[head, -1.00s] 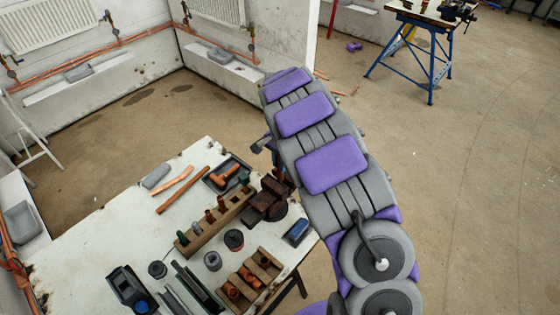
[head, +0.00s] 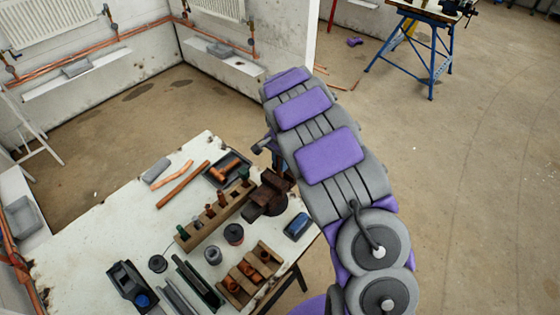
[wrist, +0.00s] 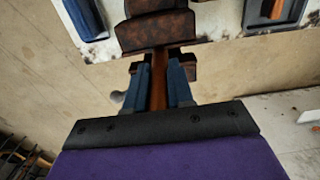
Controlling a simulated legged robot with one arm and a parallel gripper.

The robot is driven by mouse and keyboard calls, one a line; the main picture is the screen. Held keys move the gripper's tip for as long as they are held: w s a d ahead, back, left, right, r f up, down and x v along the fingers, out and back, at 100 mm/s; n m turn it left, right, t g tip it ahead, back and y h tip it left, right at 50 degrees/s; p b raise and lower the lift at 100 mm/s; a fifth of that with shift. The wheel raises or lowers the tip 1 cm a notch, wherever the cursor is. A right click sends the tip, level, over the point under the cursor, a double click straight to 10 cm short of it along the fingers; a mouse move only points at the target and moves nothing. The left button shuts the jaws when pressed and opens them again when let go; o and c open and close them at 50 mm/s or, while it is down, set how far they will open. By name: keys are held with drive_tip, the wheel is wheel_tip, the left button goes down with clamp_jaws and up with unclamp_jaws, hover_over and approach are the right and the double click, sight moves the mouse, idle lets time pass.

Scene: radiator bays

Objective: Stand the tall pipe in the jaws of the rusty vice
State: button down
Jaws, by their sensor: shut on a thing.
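The rusty vice (head: 268,196) is a dark red-brown block at the bench's right edge in the head view. It also shows at the top of the wrist view (wrist: 158,32). My gripper (wrist: 159,88) has blue fingers shut on a copper-brown pipe (wrist: 159,72). The pipe's visible end reaches up to the vice's near edge in the wrist view; I cannot tell whether it is between the jaws. In the head view my gripper (head: 264,144) is beyond the vice, mostly hidden by my arm, and the pipe cannot be made out.
A blue trestle stand (head: 432,50) is far right. Floor on the right is clear.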

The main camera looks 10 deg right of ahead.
drive_tip(key=shift+f, duration=1.3)
drive_tip(key=c, duration=0.9)
unclamp_jaws()
drive_tip(key=shift+r, duration=0.1)
drive_tip(key=shift+r+p, duration=1.3)
drive_tip(key=shift+r, duration=2.15)
